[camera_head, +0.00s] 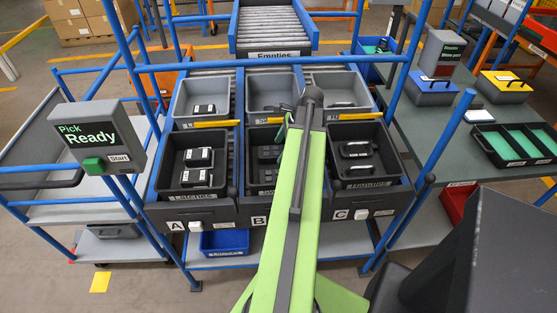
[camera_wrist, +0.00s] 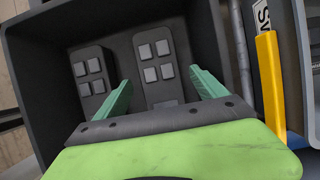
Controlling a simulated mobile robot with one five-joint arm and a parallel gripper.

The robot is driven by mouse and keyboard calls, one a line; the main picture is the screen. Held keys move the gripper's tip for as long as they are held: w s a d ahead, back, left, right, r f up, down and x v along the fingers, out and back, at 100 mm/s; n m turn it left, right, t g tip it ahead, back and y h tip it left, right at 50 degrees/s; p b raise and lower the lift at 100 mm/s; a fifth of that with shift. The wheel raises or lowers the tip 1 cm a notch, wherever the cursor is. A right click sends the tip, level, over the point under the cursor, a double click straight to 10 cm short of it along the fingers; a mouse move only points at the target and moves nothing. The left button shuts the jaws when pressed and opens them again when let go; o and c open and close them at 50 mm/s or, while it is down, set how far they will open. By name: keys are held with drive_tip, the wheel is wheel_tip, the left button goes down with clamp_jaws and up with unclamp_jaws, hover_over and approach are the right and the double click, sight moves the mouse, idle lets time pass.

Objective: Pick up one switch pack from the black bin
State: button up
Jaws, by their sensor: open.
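The black bin (camera_head: 252,187) marked B stands in the middle of the front row; my arm hides its right part. Dark switch packs (camera_head: 268,153) lie in it. In the wrist view, two switch packs with grey square buttons lie side by side on the floor of the bin (camera_wrist: 40,60): a left one (camera_wrist: 90,72) and a right one (camera_wrist: 157,68). My gripper (camera_wrist: 160,76) is open, with green fingers. The right pack shows between the fingers; the left finger overlaps the edge of the left pack. Contact cannot be told.
Black bins with latches (camera_head: 199,166) and handles (camera_head: 357,158) flank the middle bin. Grey bins (camera_head: 202,96) stand behind, with yellow strips (camera_head: 211,124) between the rows. Blue frame posts (camera_head: 404,88) rise on both sides. A pick display (camera_head: 90,134) stands at left.

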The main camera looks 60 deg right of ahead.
drive_tip(key=b+x, duration=0.1)
drive_tip(key=x, duration=0.1)
drive_tip(key=shift+w+f, duration=0.1)
drive_tip(key=shift+f, duration=0.3)
drive_tip(key=shift+r, duration=0.2)
drive_tip(key=shift+f, duration=0.2)
drive_tip(key=c, duration=1.6)
